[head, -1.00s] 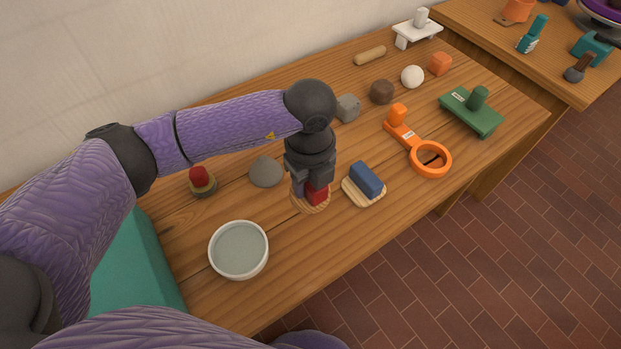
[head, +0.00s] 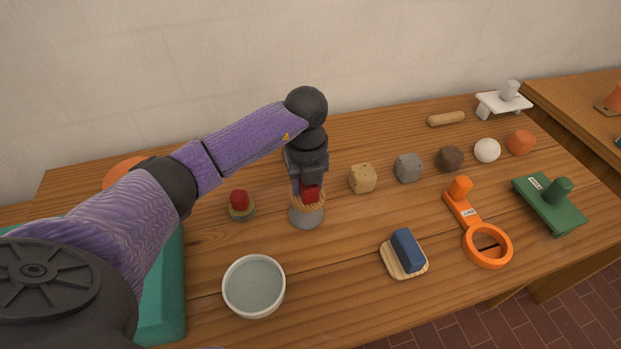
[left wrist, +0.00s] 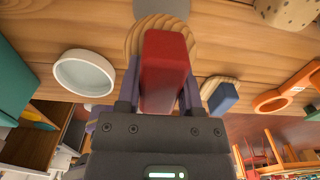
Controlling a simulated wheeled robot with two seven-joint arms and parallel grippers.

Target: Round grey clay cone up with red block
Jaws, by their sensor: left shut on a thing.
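My left gripper (head: 310,184) is shut on a red block (head: 312,193) that is the grip of a round wooden disc (head: 314,207). In the left wrist view the red block (left wrist: 164,72) stands between the fingers, with the wooden disc (left wrist: 146,36) beyond it. The grey clay cone (head: 306,218) is on the table right below the disc, which hides its upper part. Whether disc and clay touch I cannot tell. A grey piece, likely the same clay (left wrist: 162,8), shows at the top edge of the wrist view. My right gripper is out of view.
A red-topped tool (head: 240,206) stands left, a water bowl (head: 254,287) in front. A blue-gripped board (head: 404,251), orange ring tool (head: 487,245) and green tool (head: 550,203) lie right. A beige clay cube (head: 362,178) and several other lumps stand behind.

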